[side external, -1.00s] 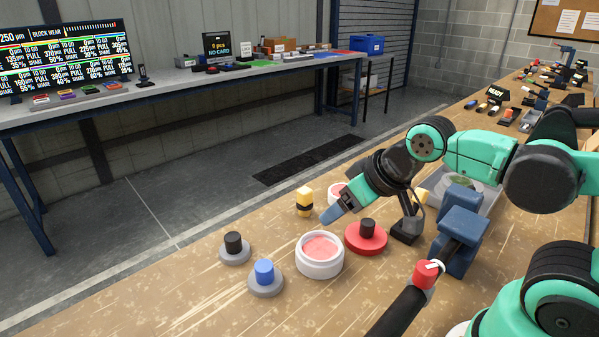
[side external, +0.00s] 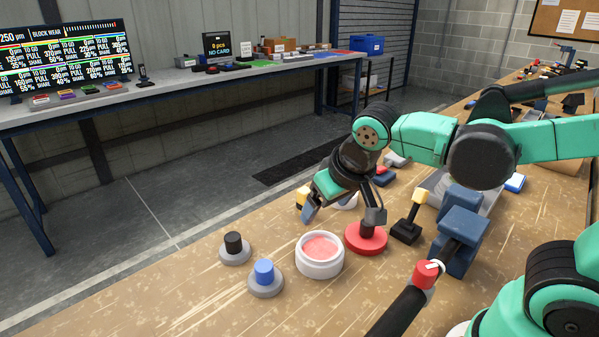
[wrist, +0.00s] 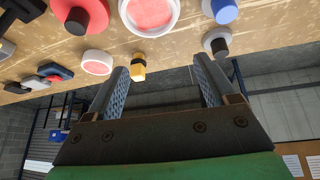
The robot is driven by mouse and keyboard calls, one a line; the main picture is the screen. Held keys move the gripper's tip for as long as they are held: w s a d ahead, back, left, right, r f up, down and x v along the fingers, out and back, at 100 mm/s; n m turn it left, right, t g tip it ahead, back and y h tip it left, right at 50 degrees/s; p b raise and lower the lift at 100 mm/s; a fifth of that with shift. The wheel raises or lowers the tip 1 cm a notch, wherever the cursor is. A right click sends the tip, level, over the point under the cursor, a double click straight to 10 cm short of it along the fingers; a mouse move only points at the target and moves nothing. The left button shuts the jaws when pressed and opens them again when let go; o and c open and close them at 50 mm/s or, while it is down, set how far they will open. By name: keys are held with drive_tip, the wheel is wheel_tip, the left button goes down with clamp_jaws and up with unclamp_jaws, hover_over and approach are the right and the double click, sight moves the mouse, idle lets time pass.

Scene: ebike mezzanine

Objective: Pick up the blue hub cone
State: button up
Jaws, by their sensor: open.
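The blue hub cone (side external: 264,271) stands upright on a round grey base at the front left of the wooden bench. In the wrist view it shows at the top right (wrist: 224,10). My gripper (side external: 308,214) is above the bench, behind and to the right of the blue cone, apart from it. In the wrist view my gripper (wrist: 165,82) has its two fingers wide apart with nothing held between them. A yellow block with a dark band (wrist: 138,68) shows beyond the gap, near the left finger.
A black cone on a grey base (side external: 234,246) stands just behind the blue one. A white tub of pink paste (side external: 319,256) and a red base with a black knob (side external: 366,240) stand to the right. A blue vise (side external: 461,235) is farther right.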

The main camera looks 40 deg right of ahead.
sight(263, 267)
drive_tip(key=w+a+f+m+h, duration=0.1)
drive_tip(key=a+f+m+h, duration=0.2)
drive_tip(key=w+a+f+m+h, duration=0.2)
drive_tip(key=a+f+m+h, duration=0.1)
drive_tip(key=a+m, duration=0.1)
drive_tip(key=w+a+f+m+h, duration=0.2)
drive_tip(key=a+f+m+h, duration=0.1)
drive_tip(key=shift+w+a+m+g, duration=0.15)
drive_tip(key=shift+a+m+g, duration=0.15)
drive_tip(key=shift+a, duration=0.1)
drive_tip(key=shift+s+a+f+m+h, duration=0.25)
drive_tip(key=shift+f+m+h, duration=0.15)
drive_tip(key=shift+f+m, duration=0.1)
drive_tip(key=shift+x, duration=2.75)
clamp_jaws()
